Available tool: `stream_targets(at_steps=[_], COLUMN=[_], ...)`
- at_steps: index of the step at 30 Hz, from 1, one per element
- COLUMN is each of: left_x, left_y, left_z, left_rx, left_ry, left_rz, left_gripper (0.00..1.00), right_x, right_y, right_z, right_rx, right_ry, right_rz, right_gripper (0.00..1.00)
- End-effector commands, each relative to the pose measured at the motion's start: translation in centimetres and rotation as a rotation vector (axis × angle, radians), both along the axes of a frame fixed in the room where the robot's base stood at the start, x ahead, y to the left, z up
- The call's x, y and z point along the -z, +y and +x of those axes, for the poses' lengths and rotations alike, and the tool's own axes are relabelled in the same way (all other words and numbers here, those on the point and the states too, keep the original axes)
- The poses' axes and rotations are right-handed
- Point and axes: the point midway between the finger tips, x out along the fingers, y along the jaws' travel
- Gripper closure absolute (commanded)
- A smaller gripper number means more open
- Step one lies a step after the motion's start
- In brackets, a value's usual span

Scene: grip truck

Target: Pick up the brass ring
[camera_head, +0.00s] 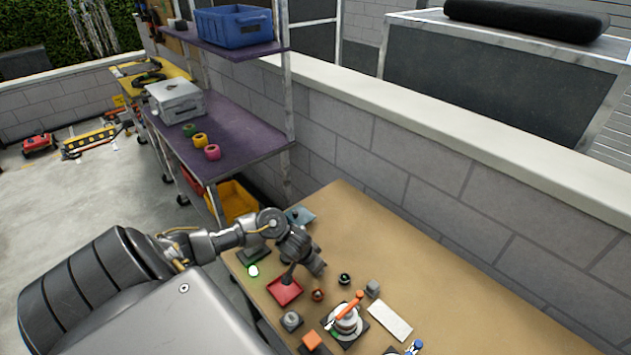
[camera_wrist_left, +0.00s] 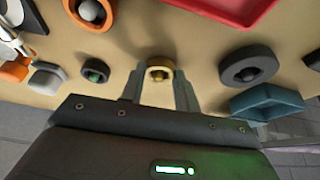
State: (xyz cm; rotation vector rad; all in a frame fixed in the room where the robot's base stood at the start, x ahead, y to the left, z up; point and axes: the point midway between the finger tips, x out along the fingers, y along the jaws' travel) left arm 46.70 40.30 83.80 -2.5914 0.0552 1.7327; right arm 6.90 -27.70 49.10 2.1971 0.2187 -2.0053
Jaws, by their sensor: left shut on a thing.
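The brass ring (camera_wrist_left: 160,76) is a small gold ring with a dark round thing in its middle. In the left wrist view it sits between the two fingertips of my left gripper (camera_wrist_left: 160,84), which is shut on it. I cannot tell whether the ring touches the table or is just above it. In the head view my left gripper (camera_head: 317,270) points down over the tan table (camera_head: 440,270), and it hides the ring. My right gripper is in neither view.
A dark ring with a green centre (camera_wrist_left: 95,70) and a black ring (camera_wrist_left: 250,68) flank the gripper. A teal tray (camera_wrist_left: 265,104), a red tray (camera_head: 285,291) and an orange-brown ring (camera_head: 318,295) lie close by. A block wall (camera_head: 420,170) runs behind.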

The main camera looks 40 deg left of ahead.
Motion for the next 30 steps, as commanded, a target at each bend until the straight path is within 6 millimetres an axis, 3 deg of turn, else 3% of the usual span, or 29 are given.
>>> stream_targets(at_steps=[8,16,21,25,30], left_x=[-3.4,-9.6,-10.9,-11.8,-12.5], left_y=[0.1,1.1,1.9,2.2,2.6], left_z=[0.2,-5.2,-9.8,-12.0,-13.2], left_rx=[0.002,0.007,0.006,0.004,0.0], left_ry=[-0.005,-0.001,0.005,0.005,0.001], left_rz=[0.002,0.007,0.007,0.003,0.002], left_gripper=[0.91,0.91,0.91,0.91,0.91], right_x=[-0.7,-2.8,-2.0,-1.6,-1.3], right_y=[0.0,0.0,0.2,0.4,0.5], right_z=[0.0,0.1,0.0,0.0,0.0], right_rx=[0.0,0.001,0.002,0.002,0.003], right_ry=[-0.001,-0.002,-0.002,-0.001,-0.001], right_rz=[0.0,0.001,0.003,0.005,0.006], right_gripper=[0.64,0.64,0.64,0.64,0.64])
